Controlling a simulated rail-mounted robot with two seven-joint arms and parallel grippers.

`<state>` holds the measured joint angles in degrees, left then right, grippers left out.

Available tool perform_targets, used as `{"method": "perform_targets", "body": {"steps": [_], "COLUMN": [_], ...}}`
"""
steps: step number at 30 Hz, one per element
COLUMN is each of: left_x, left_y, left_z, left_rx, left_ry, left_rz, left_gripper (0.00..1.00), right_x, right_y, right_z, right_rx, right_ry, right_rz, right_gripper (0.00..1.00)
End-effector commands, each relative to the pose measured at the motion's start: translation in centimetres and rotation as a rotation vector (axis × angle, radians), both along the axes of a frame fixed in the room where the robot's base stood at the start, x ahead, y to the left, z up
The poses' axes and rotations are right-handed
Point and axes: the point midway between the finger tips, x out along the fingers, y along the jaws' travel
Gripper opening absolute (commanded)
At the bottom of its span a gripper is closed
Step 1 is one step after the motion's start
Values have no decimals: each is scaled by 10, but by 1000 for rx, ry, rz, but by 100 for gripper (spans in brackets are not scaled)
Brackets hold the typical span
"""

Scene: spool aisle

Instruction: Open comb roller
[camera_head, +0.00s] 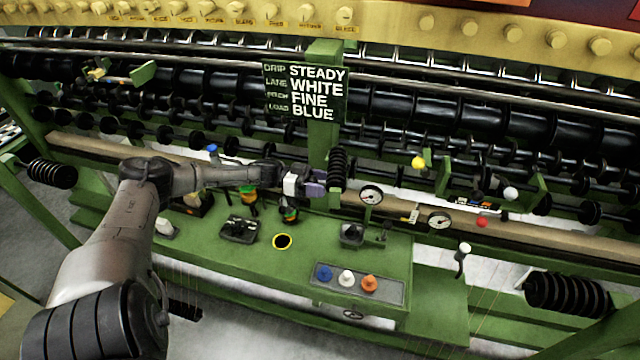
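A black ribbed roller (337,168), possibly the comb roller, stands upright against the green post in the middle of the machine. My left gripper (318,186) reaches in from the left, with its fingertips beside this roller's lower left side. I cannot tell whether they touch it, or whether the fingers are apart or closed. Two similar ribbed black rollers show, one at the far left (51,173) and one at the lower right (568,294). My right gripper is not in view.
Gauges (371,195) and a white-knobbed lever (462,258) stand to the right. A sign (305,92) reads STEADY, WHITE, FINE, BLUE. Black rollers fill the back.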

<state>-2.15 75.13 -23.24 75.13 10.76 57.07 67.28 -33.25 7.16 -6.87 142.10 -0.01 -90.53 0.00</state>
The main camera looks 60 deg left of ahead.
Motion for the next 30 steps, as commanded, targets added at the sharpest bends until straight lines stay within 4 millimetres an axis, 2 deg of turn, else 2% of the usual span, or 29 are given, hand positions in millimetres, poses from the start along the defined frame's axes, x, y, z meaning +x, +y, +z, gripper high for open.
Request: {"method": "perform_targets", "body": {"steps": [7,11,24,30], "left_x": [-3,-13,-75,-93], "left_y": [2,12,68,85], "left_z": [0,-1,0,0], "left_rx": [1,2,2,1], "left_ry": [1,4,3,2], "left_rz": [0,1,2,1], "left_gripper": [60,60,60,60], "right_x": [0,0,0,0], "right_y": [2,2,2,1], "right_z": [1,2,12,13], "right_rx": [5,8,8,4], "right_ry": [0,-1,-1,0], "right_rz": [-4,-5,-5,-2], "right_gripper": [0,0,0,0]}}
